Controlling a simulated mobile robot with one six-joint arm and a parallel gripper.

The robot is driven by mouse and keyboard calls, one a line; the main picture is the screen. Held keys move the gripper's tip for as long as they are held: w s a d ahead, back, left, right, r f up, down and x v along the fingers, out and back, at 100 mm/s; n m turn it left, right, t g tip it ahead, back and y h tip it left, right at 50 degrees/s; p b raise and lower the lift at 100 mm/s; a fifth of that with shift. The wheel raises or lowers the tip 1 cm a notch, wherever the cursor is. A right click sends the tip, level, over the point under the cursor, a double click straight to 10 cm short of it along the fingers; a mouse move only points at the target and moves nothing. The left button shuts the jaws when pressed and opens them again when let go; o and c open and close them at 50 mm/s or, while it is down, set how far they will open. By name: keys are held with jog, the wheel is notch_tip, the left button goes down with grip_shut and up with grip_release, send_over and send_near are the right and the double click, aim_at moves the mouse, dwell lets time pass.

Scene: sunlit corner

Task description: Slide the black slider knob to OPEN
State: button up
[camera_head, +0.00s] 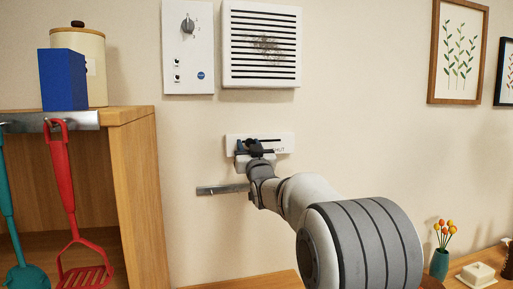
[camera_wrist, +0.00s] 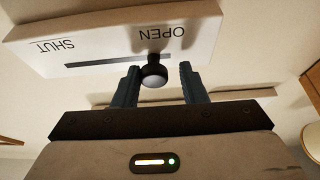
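The white slider plate (camera_wrist: 100,40) is on the wall and appears upside down in the wrist view, with OPEN at the right and SHUT at the left. The black slider knob (camera_wrist: 153,73) is at the right end of the visible slot, below the OPEN lettering. My gripper (camera_wrist: 158,67) is open around the knob. The left finger is against or very close to the knob, and a gap shows at the right finger. In the head view, my gripper (camera_head: 252,148) covers the left part of the plate (camera_head: 284,145) and hides the knob.
A vent grille (camera_head: 262,45) and a dial panel (camera_head: 188,50) are on the wall above. A metal strip (camera_head: 222,189) is below the plate. A wooden shelf (camera_head: 145,200) with hanging utensils stands at the left.

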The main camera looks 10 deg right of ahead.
jog(key=shift+o, duration=1.1)
jog(key=shift+d, duration=0.1)
jog(key=b+v, duration=0.3)
jog(key=v, duration=0.5)
jog(key=shift+w, duration=0.1)
jog(key=s+f+g+h, duration=0.1)
jog(key=s+f+g, duration=1.3)
jog(key=s+f, duration=1.1)
jog(key=s+a+f+g, duration=0.1)
jog(key=s+f+g, duration=0.4)
jog(key=s, duration=0.8)
notch_tip(320, 180, down, 3)
jog(key=shift+r+m+g, duration=0.1)
jog(key=shift+m+g, duration=0.2)
